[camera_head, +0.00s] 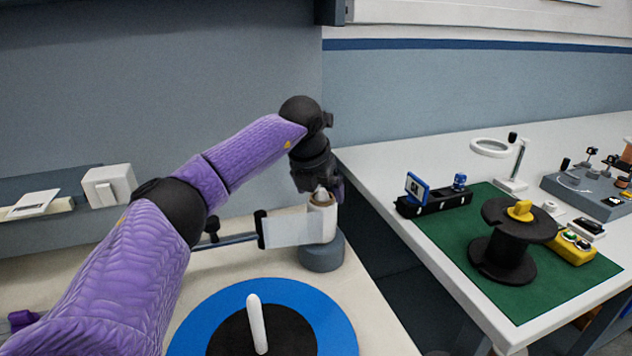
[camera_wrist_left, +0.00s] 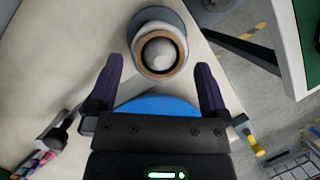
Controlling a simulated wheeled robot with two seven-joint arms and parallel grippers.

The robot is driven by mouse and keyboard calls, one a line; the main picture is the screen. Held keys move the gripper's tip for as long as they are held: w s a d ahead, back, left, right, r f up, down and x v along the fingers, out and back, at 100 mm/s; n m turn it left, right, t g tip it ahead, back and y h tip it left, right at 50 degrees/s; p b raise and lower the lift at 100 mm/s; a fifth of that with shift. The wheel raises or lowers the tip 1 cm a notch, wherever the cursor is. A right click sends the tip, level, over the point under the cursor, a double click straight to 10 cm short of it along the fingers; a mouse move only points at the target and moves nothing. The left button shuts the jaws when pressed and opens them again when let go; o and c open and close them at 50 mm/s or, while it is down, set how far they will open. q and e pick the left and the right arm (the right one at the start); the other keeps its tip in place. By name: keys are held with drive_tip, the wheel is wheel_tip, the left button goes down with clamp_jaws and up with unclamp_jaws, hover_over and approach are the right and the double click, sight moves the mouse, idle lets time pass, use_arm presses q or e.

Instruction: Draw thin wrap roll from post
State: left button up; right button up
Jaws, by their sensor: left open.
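The wrap roll (camera_head: 322,222) is a pale roll with a brown core, standing upright around a post on a round grey base (camera_head: 323,254). A translucent strip of film (camera_head: 290,231) stretches from it leftward to a dark upright bar (camera_head: 261,229). My left gripper (camera_head: 326,192) is at the roll's top in the head view, partly covering it. In the left wrist view, its fingers (camera_wrist_left: 157,88) are open and empty, pointing toward the roll (camera_wrist_left: 142,62). The white post top (camera_wrist_left: 160,54) shows inside the core. Contact cannot be told. My right gripper is not in view.
A blue disc (camera_head: 335,322) with a black centre and white peg (camera_head: 256,322) lies in front of the roll. A gap separates this table from the white table (camera_head: 400,165) at right, which bears a green mat (camera_head: 470,275) and a black spool (camera_head: 503,245).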

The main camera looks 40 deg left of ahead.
sight(320, 194)
use_arm(q)
drive_tip(key=x, duration=0.3)
drive_tip(key=shift+b, duration=0.35)
drive_tip(key=shift+w+f, duration=0.1)
drive_tip(key=shift+f, duration=0.15)
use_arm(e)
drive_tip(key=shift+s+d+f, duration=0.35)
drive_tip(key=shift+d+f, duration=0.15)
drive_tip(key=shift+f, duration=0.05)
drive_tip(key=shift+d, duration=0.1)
